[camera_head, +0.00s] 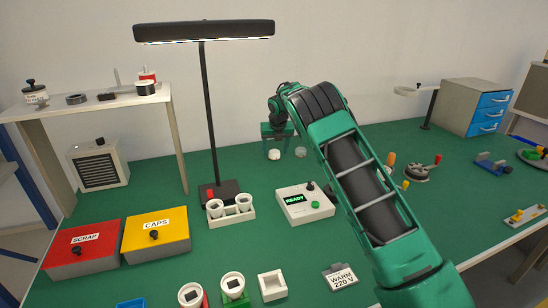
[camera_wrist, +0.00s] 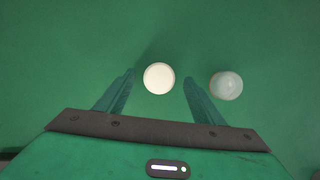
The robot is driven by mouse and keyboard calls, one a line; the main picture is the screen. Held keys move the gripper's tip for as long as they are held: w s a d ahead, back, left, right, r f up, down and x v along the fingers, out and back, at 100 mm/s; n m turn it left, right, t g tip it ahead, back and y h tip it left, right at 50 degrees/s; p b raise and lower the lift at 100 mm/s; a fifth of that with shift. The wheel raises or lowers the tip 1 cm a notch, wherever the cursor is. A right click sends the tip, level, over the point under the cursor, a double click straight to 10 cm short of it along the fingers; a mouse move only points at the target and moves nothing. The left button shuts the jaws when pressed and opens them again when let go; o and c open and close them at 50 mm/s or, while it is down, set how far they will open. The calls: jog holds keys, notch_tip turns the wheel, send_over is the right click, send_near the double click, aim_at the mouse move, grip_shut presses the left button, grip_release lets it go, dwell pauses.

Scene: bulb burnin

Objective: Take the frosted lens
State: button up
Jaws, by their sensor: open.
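Two small round lens-like pieces lie on the green table. One is creamy white and opaque (camera_wrist: 159,78); it also shows in the head view (camera_head: 274,155). The other is pale, greyish and translucent with a small highlight (camera_wrist: 226,86), just right of the first; it also shows in the head view (camera_head: 300,152). I cannot tell for certain which is the frosted lens. My gripper (camera_head: 277,147) is open and empty, pointing down over the table. In the wrist view the white piece lies between its fingers, and the translucent piece lies outside the right finger.
A tester box reading READY (camera_head: 305,204) and a black lamp (camera_head: 208,110) stand nearer and to the left. A white rack with two cups (camera_head: 231,216) stands by the lamp base. Red SCRAP (camera_head: 82,250) and yellow CAPS (camera_head: 156,238) boxes are at left. Table around the two pieces is clear.

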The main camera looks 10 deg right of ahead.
jog(key=shift+w+f, duration=0.25)
jog(key=shift+f, duration=0.3)
jog(key=shift+c, duration=0.6)
jog(key=c, duration=1)
jog(key=shift+r, duration=0.1)
